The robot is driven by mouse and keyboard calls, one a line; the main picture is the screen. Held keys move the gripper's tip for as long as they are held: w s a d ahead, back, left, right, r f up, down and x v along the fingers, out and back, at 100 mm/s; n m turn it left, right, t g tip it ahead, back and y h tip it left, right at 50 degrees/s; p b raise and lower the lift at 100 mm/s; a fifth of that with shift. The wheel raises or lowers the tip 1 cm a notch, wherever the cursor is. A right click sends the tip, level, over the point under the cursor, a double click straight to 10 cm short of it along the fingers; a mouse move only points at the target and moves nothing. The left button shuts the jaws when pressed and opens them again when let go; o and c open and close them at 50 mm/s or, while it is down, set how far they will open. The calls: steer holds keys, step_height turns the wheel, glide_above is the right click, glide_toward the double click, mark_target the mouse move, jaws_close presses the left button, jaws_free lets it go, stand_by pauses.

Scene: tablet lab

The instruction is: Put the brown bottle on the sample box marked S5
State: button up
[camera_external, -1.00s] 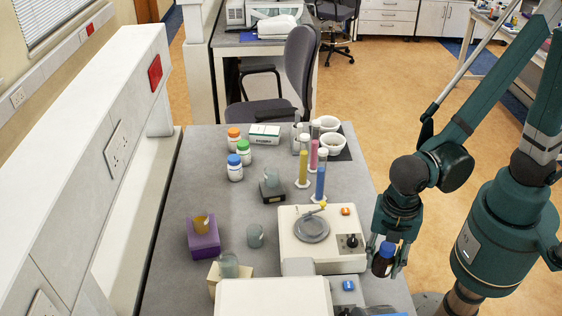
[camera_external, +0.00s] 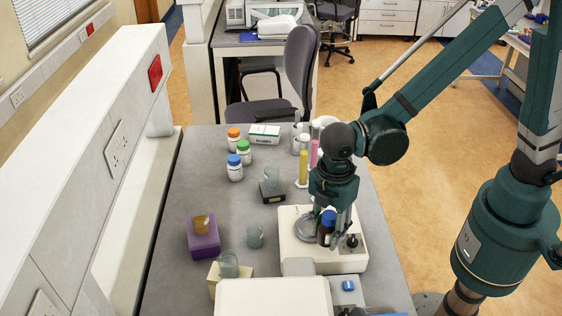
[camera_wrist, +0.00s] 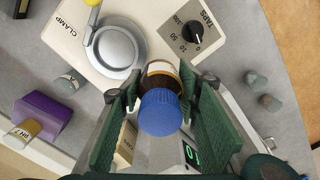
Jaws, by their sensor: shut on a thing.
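The brown bottle (camera_external: 325,237) with a blue cap is held upright between the fingers of my gripper (camera_external: 334,226). It is above the white machine with a round plate and a knob. In the wrist view the blue cap (camera_wrist: 160,112) and amber neck (camera_wrist: 160,67) sit between the green fingers of my gripper (camera_wrist: 158,85). No S5 marking can be read. Possible boxes are a purple box (camera_external: 204,243) bearing an amber beaker, a dark box (camera_external: 272,196) bearing a clear beaker, and a cream box (camera_external: 214,281) bearing a beaker.
The white machine (camera_external: 347,264) lies below the bottle. A second white instrument (camera_external: 272,298) is at the front. A loose beaker (camera_external: 255,236) stands right of the purple box. Capped jars (camera_external: 235,168), a carton (camera_external: 264,134) and coloured cylinders (camera_external: 303,167) stand behind.

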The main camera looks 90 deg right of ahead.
steer(key=w+d+m, duration=0.1)
steer(key=w+d, duration=0.2)
steer(key=d, duration=0.1)
steer(key=w+d+r+m, duration=0.1)
steer(key=w+d, duration=0.2)
steer(key=d, duration=0.1)
steer(key=w+d+m, duration=0.1)
steer(key=w+d, duration=0.2)
steer(key=d, duration=0.1)
steer(key=shift+w+d+r+m, duration=0.15)
steer(key=shift+w+r+m, duration=0.1)
steer(key=shift+w+m, duration=0.1)
steer(key=w+d+r+m+p, duration=0.1)
steer(key=w+d+m, duration=0.15)
steer(key=d, duration=0.65)
steer(key=w+d+m, duration=0.1)
steer(key=w+d, duration=0.3)
steer(key=d, duration=0.4)
steer(key=r+m+p, duration=0.1)
steer(key=m, duration=0.7)
glide_above(265, 129)
steer(key=shift+a, duration=0.2)
steer(key=shift+f, duration=3.1)
steer(key=shift+f+p, duration=0.35)
steer(key=shift+f, duration=1.5)
